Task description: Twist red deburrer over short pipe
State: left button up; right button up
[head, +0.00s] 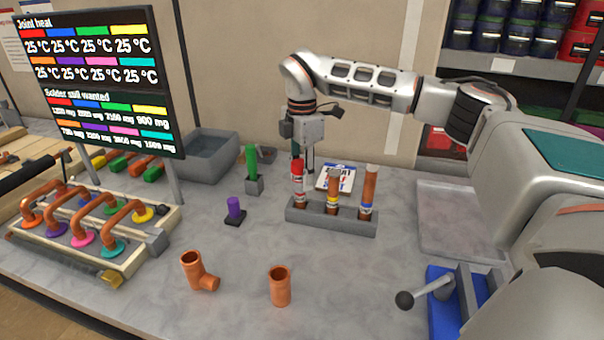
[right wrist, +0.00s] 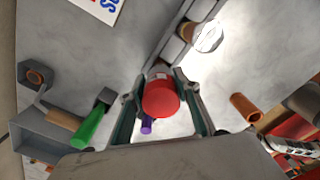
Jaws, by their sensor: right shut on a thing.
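The red deburrer (head: 298,168) stands upright at the top of the left pipe (head: 300,197) in the grey rack (head: 352,225). My right gripper (head: 303,157) points down from above and is shut on the red deburrer. In the right wrist view, the round red top of the deburrer (right wrist: 161,98) sits between the two fingers. The deburrer hides most of the pipe under it there, so I cannot tell how deep it sits. My left gripper is not in view.
Two more pipes (head: 333,190) (head: 368,192) stand in the rack to the right. A green tool (head: 251,158) and a purple tool (head: 234,207) stand to the left. Loose copper fittings (head: 192,270) (head: 280,287) stand in front. A blue vise (head: 442,300) is at the front right.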

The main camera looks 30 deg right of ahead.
jog(key=n+p, duration=0.2)
jog(key=p, duration=0.1)
jog(key=shift+r, duration=0.2)
jog(key=shift+f+n+p, duration=0.1)
jog(key=shift+n+p, duration=0.45)
jog(key=shift+n, duration=0.15)
jog(key=shift+f, duration=0.1)
jog(key=m+b, duration=0.2)
jog(key=m, duration=0.2)
jog(key=shift+f+b, duration=0.15)
jog(key=shift+b, duration=0.15)
jog(key=m, duration=0.2)
jog(key=shift+m+b, duration=0.3)
jog(key=shift+m, duration=0.1)
jog(key=shift+r, duration=0.2)
